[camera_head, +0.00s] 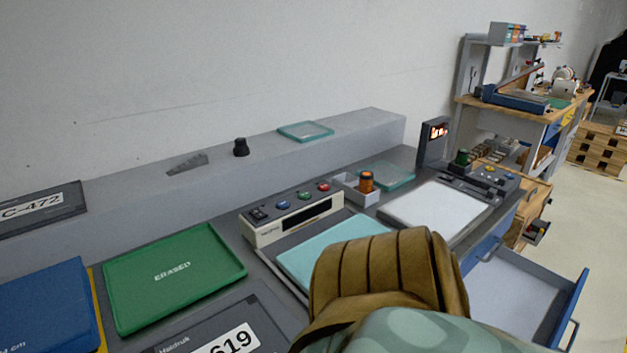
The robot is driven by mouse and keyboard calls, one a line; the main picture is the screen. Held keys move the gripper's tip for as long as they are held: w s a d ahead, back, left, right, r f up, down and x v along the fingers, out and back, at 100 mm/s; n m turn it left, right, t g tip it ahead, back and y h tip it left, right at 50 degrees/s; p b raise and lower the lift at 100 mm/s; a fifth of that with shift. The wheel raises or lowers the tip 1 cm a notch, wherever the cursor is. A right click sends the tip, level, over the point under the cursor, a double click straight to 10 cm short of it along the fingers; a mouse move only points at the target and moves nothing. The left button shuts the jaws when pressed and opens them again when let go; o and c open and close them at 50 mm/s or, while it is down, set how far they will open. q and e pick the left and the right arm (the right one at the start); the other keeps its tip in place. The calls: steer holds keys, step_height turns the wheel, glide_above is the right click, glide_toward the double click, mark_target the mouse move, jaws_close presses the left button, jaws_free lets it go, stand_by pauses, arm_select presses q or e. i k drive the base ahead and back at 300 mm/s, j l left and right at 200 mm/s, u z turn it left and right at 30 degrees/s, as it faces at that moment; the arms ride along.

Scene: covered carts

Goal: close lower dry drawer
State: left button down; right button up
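A drawer with a blue front and a pale, empty-looking interior (508,296) stands pulled out from the workstation at the lower right. Its blue front panel (570,308) has a bar handle near the bottom edge of the view. A blue face with another handle (489,251) shows above it, under the worktop, and looks shut. No label reading "dry" is visible. A brown, ribbed padded form and a teal patterned form, perhaps my arm, cover the lower middle and hide the drawer's near left part. Neither gripper shows.
The worktop carries a green "ERASED" tray (172,276), a blue case (45,311), a control box (292,212), an orange-topped jar (366,182) and a white plate (434,207). Floor (590,222) at right is clear.

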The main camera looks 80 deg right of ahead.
mark_target(517, 295)
steer(key=k+j+z, duration=0.15)
steer(key=k+z, duration=0.45)
steer(key=k, duration=0.25)
steer(key=z, duration=3.15)
